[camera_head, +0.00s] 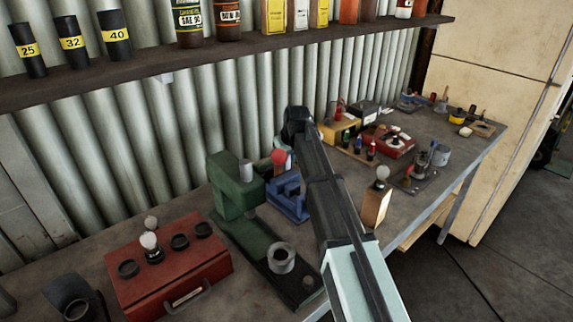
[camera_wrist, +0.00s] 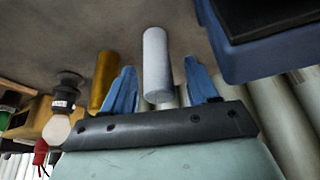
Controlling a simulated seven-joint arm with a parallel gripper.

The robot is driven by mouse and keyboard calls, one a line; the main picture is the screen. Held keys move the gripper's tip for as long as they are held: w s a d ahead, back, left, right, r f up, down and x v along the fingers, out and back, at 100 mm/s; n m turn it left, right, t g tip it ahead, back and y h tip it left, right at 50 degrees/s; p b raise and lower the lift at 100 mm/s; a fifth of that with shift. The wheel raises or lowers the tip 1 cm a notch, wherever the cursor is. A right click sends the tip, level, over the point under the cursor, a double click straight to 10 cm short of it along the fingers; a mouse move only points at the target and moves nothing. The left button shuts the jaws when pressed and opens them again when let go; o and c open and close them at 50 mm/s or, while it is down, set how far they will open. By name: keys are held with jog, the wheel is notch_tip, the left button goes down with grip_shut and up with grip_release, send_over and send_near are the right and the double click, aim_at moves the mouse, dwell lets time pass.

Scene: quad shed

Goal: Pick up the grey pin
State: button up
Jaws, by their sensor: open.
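The grey pin (camera_wrist: 156,65) is a plain pale cylinder in the wrist view, which shows the bench at the top and the wall at the bottom. My gripper (camera_wrist: 161,72) is open, with one blue finger on each side of the pin. Gaps show between the pin and both fingers, so it is not gripped. In the head view my dark arm crosses the bench middle, and I cannot make out the fingertips or this pin there.
A gold cylinder (camera_wrist: 102,78) and a bulb in a dark socket (camera_wrist: 60,122) are close on the wrist view's left. A blue vise (camera_head: 288,196) and green press (camera_head: 233,196) stand left of my arm. A red box (camera_head: 172,272) sits at front left. A shelf (camera_head: 230,52) runs above.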

jog(key=shift+c, duration=0.4)
grip_shut()
